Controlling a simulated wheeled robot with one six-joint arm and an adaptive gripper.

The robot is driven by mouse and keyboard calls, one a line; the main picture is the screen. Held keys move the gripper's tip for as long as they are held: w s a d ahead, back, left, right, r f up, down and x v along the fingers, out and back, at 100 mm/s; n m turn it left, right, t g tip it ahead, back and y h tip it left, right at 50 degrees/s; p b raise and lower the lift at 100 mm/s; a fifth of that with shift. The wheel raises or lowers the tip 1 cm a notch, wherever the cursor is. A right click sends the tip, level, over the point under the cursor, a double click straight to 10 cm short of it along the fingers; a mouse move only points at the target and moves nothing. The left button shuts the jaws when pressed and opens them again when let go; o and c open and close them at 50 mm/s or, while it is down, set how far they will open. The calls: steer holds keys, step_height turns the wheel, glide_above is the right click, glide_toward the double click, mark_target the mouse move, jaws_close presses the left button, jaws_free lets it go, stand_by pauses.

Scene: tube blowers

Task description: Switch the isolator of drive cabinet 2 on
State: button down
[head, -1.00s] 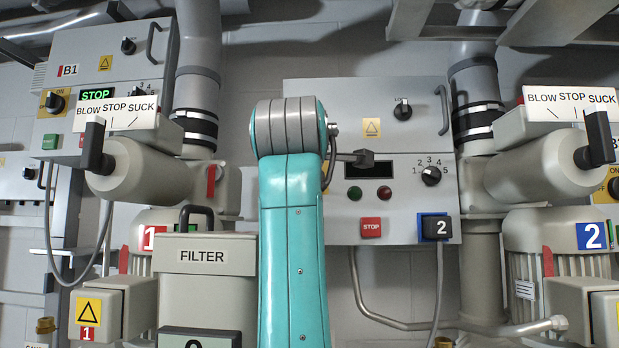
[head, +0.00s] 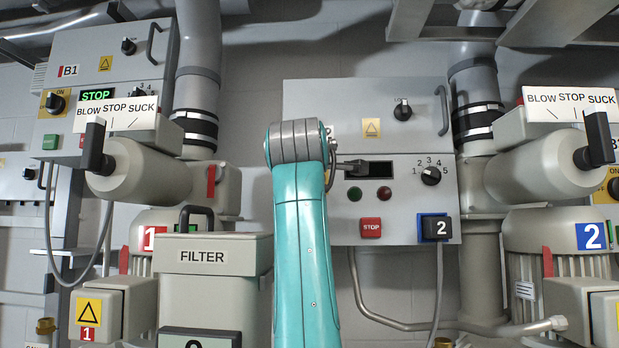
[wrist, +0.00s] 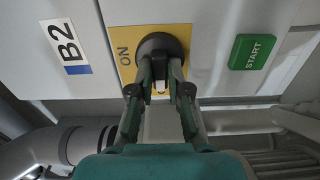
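In the wrist view the isolator of cabinet B2 is a round black knob (wrist: 150,46) on a yellow plate (wrist: 122,66) marked ON at its left. A light mark shows on its handle between my fingers. My gripper (wrist: 161,68) has its two fingers close together, one on each side of the handle. Whether they press on it I cannot tell. In the head view the grey drive cabinet 2 (head: 385,110) stands in the middle. My teal arm hides its left part, with the isolator and my fingers.
A green START button (wrist: 251,52) lies right of the knob, and a B2 label (wrist: 66,46) left. A FILTER box (head: 205,256) stands left of my arm. Blowers flank both sides.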

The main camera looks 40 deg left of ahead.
stand_by(0.4)
steer(key=shift+w+d+r+m, duration=0.1)
steer(key=shift+m, duration=4.35)
steer(key=shift+w+d+r+m, duration=0.1)
steer(key=shift+m, duration=4.35)
steer(key=c, duration=1.1)
jaws_free()
steer(key=shift+s, duration=0.15)
